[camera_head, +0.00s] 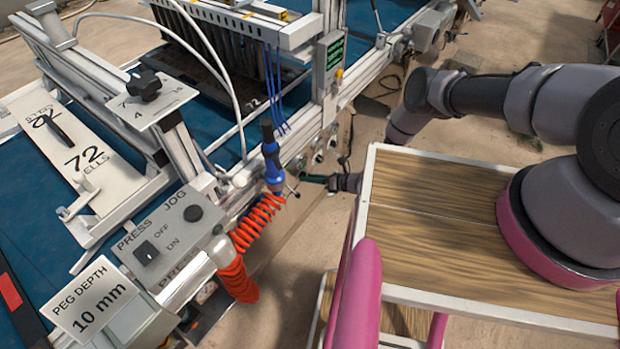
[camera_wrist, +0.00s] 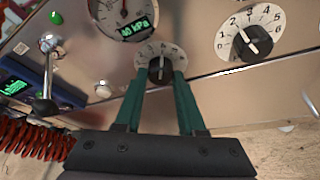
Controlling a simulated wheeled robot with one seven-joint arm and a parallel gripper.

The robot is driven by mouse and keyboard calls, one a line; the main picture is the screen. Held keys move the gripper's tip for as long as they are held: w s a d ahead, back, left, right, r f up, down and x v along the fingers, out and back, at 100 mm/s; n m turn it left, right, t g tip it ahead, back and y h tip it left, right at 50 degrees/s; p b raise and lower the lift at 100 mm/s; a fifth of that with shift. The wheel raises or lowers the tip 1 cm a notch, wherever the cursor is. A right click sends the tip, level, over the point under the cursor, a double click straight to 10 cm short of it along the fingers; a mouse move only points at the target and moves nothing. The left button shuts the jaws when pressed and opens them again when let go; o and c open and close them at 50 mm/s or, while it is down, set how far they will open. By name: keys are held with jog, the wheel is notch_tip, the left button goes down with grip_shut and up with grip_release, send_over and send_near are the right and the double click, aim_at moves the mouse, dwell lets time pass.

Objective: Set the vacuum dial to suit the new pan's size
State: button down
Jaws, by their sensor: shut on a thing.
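In the wrist view, a small white dial (camera_wrist: 146,53) with a black knob sits on the machine's panel, directly below a round gauge (camera_wrist: 128,14) whose green display reads about 40 kPa. My gripper (camera_wrist: 162,79) is shut on that knob, one teal finger on each side. The fingers hide part of the scale, and its numbers are too small to read. In the head view, my gripper (camera_head: 318,180) reaches the machine's side, and the dial is hidden. A dark pan (camera_head: 215,77) marked 72 lies under the white bar. A white plate (camera_head: 112,185) reads 72 cells.
A second dial (camera_wrist: 250,34) with larger numbers is to the right. A lever (camera_wrist: 46,72) and a small screen (camera_wrist: 14,87) are at left, above an orange coiled hose (camera_wrist: 35,137). In the head view, a card (camera_head: 92,297) reads peg depth 10 mm.

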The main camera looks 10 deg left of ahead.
jog(key=shift+d, duration=0.1)
jog(key=c, duration=0.5)
grip_release()
jog(key=v, duration=1)
jog(key=shift+d+r, duration=0.15)
jog(key=shift+d, duration=0.2)
jog(key=shift+d, duration=0.1)
